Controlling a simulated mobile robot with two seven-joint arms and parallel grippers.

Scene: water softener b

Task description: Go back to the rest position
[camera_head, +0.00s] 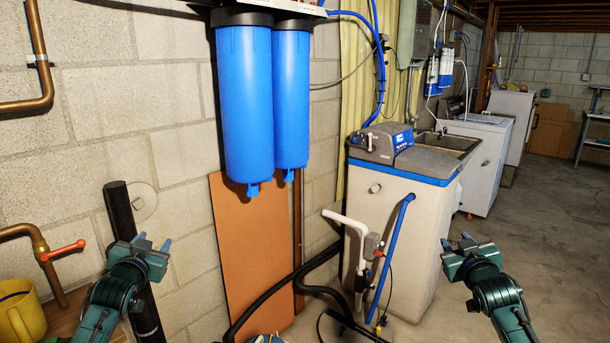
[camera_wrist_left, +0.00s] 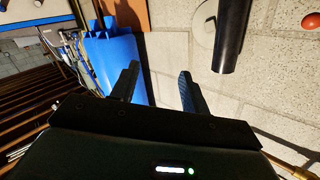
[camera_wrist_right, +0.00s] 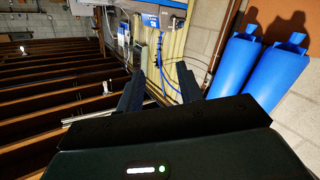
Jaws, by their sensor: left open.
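My left gripper (camera_head: 153,241) is raised at the left, in front of the block wall and close to a black vertical pipe in the picture. In the left wrist view its two fingers (camera_wrist_left: 158,72) are apart with nothing between them. My right gripper (camera_head: 455,240) is raised at the right, in front of the concrete floor and just right of the water softener in the picture. In the right wrist view its fingers (camera_wrist_right: 158,72) are apart and empty. Neither gripper visibly touches anything.
Two blue filter housings (camera_head: 250,105) hang on the wall. The water softener cabinet (camera_head: 395,225) stands centre right, with a white pipe and black hoses before it. A yellow bucket (camera_head: 25,315), red-handled valve (camera_head: 62,251) and black pipe (camera_head: 120,215) are left. Floor at right (camera_head: 560,230) is clear.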

